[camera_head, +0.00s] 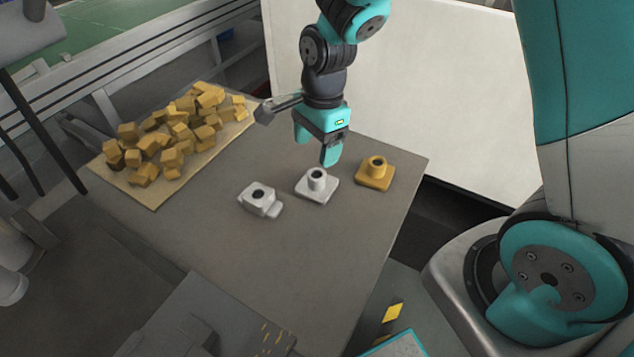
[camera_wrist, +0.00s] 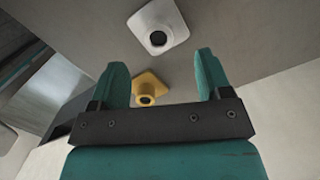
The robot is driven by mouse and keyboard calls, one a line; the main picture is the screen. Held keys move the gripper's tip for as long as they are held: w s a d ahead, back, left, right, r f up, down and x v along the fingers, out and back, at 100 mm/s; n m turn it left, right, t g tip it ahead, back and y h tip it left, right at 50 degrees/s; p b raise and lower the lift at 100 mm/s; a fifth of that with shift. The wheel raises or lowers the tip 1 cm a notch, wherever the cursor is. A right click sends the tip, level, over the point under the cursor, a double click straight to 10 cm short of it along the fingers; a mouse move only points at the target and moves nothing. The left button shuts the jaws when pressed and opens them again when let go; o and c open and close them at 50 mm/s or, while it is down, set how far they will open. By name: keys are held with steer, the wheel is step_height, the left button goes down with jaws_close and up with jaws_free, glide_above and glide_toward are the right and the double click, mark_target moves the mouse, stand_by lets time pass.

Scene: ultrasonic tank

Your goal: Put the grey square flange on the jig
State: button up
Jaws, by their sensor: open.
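The grey square flange (camera_head: 322,193) stands upright on the brown table, a pale square base with a round hollow collar. In the wrist view it is the pale flange (camera_wrist: 172,20) at the top, beyond the fingertips and apart from them. My gripper (camera_head: 314,152) is open and empty above the table, just over and behind the grey flange. Its two teal fingers show in the wrist view (camera_wrist: 161,62).
A yellow square flange (camera_head: 375,179) stands to the right of the grey one; the wrist view shows it (camera_wrist: 152,79) between the fingers, farther off. Many yellow blocks (camera_head: 172,160) lie on a tan board (camera_head: 153,201) at left. The table front (camera_head: 290,260) is clear.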

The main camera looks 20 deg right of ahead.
mark_target(317, 175)
steer(key=f, duration=0.3)
steer(key=shift+a, duration=0.2)
steer(key=f, duration=0.4)
steer(key=shift+s+d+f+p, duration=0.15)
steer(key=shift+s+d+p, duration=0.05)
steer(key=shift+d+p, duration=0.1)
steer(key=shift+a+f, duration=0.15)
steer(key=shift+f, duration=0.4)
steer(key=c, duration=1.2)
steer(key=shift+r, duration=0.1)
